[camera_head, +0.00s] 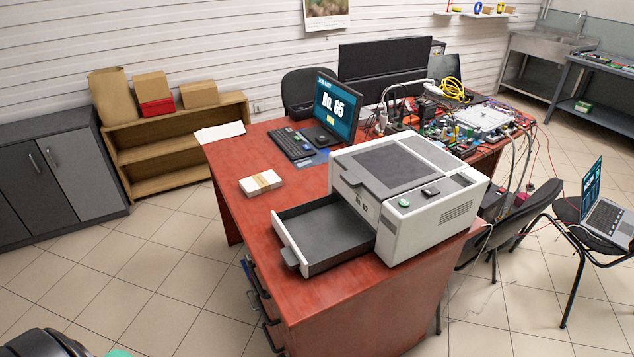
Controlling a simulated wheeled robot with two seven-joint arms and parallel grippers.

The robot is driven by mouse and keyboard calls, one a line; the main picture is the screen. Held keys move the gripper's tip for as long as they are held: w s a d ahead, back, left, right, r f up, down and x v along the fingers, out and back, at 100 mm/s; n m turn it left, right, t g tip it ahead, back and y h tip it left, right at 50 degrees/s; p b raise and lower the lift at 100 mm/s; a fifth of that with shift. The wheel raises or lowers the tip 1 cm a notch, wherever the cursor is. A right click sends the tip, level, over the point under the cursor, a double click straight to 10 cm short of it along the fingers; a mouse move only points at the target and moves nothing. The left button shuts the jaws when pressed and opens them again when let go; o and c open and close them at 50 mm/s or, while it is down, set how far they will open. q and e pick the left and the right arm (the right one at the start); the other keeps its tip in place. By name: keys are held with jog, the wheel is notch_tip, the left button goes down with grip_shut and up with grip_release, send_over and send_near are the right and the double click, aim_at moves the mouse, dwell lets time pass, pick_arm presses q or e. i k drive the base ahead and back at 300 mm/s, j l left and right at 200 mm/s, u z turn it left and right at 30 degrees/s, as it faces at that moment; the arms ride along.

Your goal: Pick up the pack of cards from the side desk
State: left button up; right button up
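A white pack of cards (260,183) with a tan band around it lies flat on the reddish side desk (236,210). It is left of the open printer tray and in front of the keyboard, with clear desk around it. Neither my left nor my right gripper shows in the head view.
A white and grey printer (432,212) stands on the desk, its dark tray (325,236) pulled out toward the left. Cables and electronics crowd the back right. The tiled floor (150,260) left of the desk is free.

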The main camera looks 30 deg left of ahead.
aim_at(256, 184)
jog(key=j+z, duration=0.45)
jog(key=j, duration=0.15)
jog(key=j+z, duration=0.45)
jog(key=j, duration=0.25)
